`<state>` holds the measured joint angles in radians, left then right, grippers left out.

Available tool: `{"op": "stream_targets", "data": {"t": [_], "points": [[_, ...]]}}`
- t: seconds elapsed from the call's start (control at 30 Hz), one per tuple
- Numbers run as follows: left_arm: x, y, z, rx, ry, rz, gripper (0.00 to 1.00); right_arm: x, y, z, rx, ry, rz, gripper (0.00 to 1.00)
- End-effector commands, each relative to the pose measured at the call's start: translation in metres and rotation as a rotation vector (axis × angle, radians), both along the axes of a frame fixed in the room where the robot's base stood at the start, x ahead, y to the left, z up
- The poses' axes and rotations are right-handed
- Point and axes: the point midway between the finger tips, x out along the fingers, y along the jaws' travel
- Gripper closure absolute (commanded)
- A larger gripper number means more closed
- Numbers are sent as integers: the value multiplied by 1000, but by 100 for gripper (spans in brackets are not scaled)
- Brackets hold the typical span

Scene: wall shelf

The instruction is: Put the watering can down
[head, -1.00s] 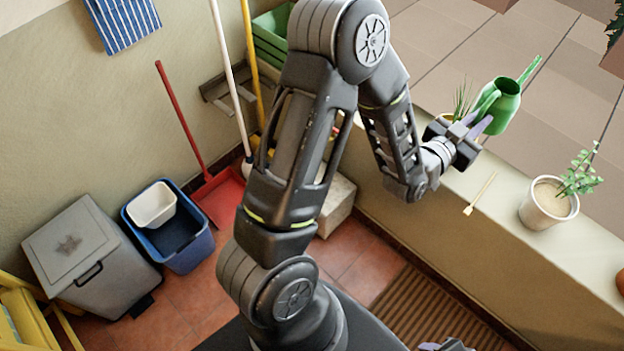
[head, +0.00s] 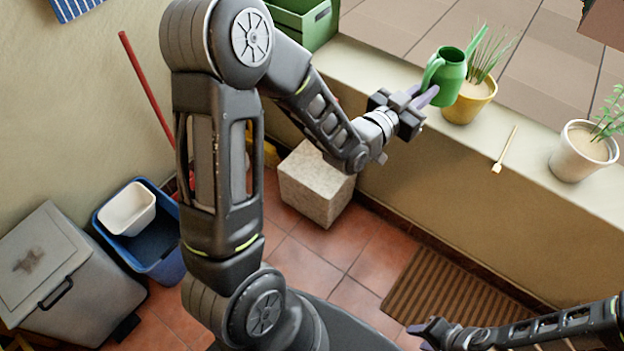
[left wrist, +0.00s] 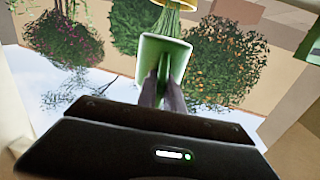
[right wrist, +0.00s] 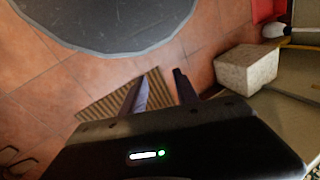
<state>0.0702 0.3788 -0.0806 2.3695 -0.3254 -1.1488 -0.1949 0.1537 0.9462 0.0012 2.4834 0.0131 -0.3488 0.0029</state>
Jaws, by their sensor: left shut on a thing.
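The green watering can (head: 447,76) is upright at the ledge, in front of a yellow pot with a spiky plant (head: 474,98). My left gripper (head: 425,98) is shut on the can's handle side. In the left wrist view the can (left wrist: 163,57) sits between the fingertips (left wrist: 163,95). I cannot tell whether its base touches the ledge (head: 400,72). My right gripper (head: 425,333) is low over the floor at the bottom right. In the right wrist view its fingers (right wrist: 160,90) are apart with nothing between them.
A wooden stick-like tool (head: 504,150) and a white pot with a leafy plant (head: 578,160) are on the ledge to the right. A green crate (head: 308,22) stands at the ledge's left end. A stone block (head: 316,183) and a ribbed mat (head: 450,292) are on the floor.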

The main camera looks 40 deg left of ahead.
Motion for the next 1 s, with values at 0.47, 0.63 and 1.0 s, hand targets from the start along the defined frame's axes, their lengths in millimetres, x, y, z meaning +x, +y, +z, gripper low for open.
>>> {"op": "stream_targets", "data": {"t": [0.47, 0.63, 1.0], "points": [[-12, 2, -158, 1, -3, -106, 100, 12, -4, -189, -1, -30, -14, 64], [-15, 3, -185, 1, -3, -126, 100, 14, -5, -221, -2, -37, -16, 64], [-18, 4, -199, 0, -2, -140, 100, 16, -6, -238, -1, -41, -19, 64]]}}
